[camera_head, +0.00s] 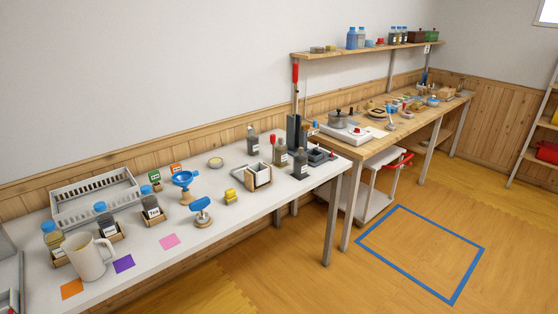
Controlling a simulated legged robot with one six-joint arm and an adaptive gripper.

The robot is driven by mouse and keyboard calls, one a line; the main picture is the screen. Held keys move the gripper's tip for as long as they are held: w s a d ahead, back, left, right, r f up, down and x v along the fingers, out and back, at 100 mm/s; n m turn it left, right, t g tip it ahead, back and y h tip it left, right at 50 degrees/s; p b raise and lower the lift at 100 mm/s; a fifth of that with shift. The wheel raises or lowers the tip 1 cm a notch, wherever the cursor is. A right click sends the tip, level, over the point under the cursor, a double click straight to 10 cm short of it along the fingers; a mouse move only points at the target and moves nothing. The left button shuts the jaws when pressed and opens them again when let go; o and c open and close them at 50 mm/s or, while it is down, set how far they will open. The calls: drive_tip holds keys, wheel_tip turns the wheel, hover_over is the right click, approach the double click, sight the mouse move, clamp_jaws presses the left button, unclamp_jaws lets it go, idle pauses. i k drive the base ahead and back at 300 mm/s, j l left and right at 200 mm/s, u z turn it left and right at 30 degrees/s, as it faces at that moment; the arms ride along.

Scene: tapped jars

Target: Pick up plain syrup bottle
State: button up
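No label that I can read says plain syrup, so I cannot tell which bottle it is. On the left stand blue-capped jars in wooden holders: a yellowish jar (53,238), a dark jar (106,221) and a dark jar whose label seems to read Tea (151,206). My gripper is not in view.
A cream pitcher (87,257) partly blocks the yellowish jar's holder. A white rack (95,197), blue funnel stand (184,183) and blue-topped stand (201,211) occupy the table (235,231). Blue tape (421,231) outlines clear floor. A wooden counter (352,151) adjoins, beneath a shelf (375,50).

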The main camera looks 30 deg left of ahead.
sight(300, 158)
drive_tip(key=i+l+u, duration=0.1)
drive_tip(key=i+u, duration=0.3)
drive_tip(key=i+l+u, duration=0.15)
drive_tip(key=u, duration=0.2)
drive_tip(key=i+l+u, duration=0.25)
drive_tip(key=u, duration=0.15)
drive_tip(key=i+l+u, duration=0.15)
drive_tip(key=l+u, duration=0.25)
drive_tip(key=i+l+u, duration=0.35)
drive_tip(key=l, duration=0.25)
drive_tip(key=k, duration=0.05)
